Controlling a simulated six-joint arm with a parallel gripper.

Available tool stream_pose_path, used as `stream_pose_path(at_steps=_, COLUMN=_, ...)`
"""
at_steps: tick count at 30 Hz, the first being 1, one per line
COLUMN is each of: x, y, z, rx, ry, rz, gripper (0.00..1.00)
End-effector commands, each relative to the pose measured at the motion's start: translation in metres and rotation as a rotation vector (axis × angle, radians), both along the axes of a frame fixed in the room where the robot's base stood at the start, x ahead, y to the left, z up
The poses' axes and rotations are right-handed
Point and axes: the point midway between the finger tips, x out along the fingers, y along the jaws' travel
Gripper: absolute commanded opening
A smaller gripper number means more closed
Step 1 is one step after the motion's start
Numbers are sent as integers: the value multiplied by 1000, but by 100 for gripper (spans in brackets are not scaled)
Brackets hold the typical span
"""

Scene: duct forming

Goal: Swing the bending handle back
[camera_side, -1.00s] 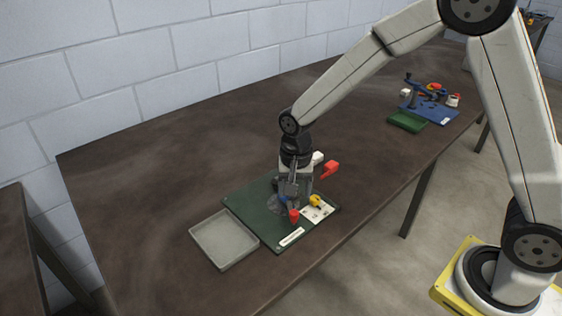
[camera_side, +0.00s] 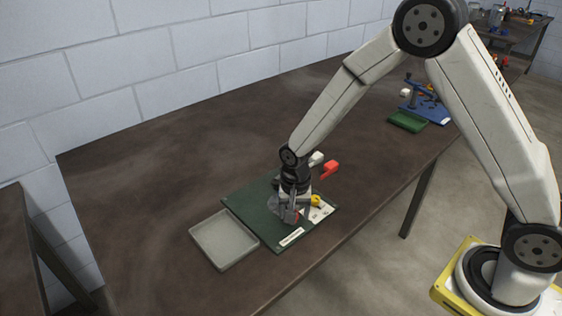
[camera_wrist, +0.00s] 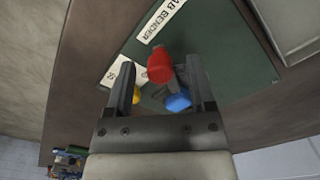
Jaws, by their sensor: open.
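The bender's dark green base plate (camera_side: 250,207) lies on the table. In the wrist view a red knob (camera_wrist: 159,64), which looks like a handle's grip, stands between the open fingers of my gripper (camera_wrist: 161,72). I cannot tell whether either finger touches it. A blue knob (camera_wrist: 178,102) is near the right finger, and a yellow knob (camera_wrist: 137,95) is near the left one. In the side view my gripper (camera_side: 287,216) is low over the plate and hides most of the red knob; the yellow knob (camera_side: 316,200) shows to its right.
An empty grey tray (camera_side: 224,240) sits left of the plate. The table's left side is clear.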

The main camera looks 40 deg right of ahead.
Motion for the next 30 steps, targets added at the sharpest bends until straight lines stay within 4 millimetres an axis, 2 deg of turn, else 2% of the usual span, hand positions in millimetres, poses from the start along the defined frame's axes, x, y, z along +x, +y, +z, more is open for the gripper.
stream_pose_path(at_steps=4, x=0, y=0, z=0, rx=0, ry=0, rz=0, gripper=70)
stream_pose_path(at_steps=5, x=0, y=0, z=0, rx=0, ry=0, rz=0, gripper=67)
stream_pose_path(at_steps=10, x=0, y=0, z=0, rx=0, ry=0, rz=0, gripper=13)
stream_pose_path(at_steps=11, x=0, y=0, z=0, rx=0, ry=0, rz=0, gripper=3)
stream_pose_path(at_steps=12, x=0, y=0, z=0, rx=0, ry=0, rz=0, gripper=0)
stream_pose_path(at_steps=30, x=0, y=0, z=1, rx=0, ry=-1, rz=0, gripper=0)
